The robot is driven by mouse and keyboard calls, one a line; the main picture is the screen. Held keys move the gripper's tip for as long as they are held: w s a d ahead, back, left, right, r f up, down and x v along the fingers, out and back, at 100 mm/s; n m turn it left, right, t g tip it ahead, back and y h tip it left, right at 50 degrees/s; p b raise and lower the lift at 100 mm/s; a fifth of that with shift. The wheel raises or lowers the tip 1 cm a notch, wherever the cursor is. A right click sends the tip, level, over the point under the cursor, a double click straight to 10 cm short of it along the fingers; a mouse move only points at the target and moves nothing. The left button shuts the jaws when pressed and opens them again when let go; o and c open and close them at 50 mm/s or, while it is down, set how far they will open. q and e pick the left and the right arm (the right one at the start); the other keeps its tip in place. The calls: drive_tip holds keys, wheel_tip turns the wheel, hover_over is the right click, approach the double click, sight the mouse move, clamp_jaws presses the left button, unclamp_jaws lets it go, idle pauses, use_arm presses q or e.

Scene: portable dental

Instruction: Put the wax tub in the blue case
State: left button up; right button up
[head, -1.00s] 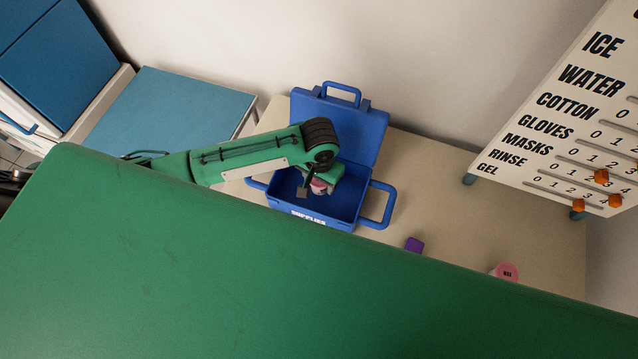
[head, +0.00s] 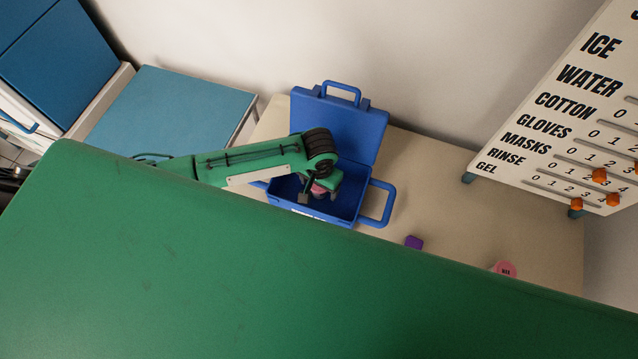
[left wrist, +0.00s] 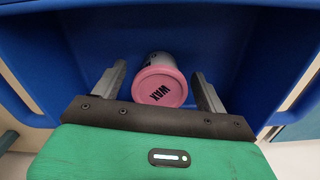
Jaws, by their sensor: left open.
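The blue case (head: 362,198) stands with its lid up on the beige table. The wax tub has a pink lid marked WAX and lies inside the case, between my left fingers, in the left wrist view (left wrist: 160,88). A bit of its pink shows in the head view (head: 318,189), mostly hidden by my gripper. My left gripper (left wrist: 160,92) is open, its fingers on either side of the tub with gaps beside it. In the head view my left gripper (head: 312,194) reaches down into the case. My right gripper is not in view.
A purple item (head: 413,242) and another pink-lidded tub (head: 504,269) are on the beige table (head: 450,215) right of the case. A board with word labels and orange sliders (head: 560,130) stands at the right. A large green surface (head: 250,280) fills the foreground.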

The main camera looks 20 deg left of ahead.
use_arm(q)
wheel_tip(320, 180, up, 12)
drive_tip(key=b, duration=0.2)
drive_tip(key=shift+r, duration=0.15)
idle(0.5)
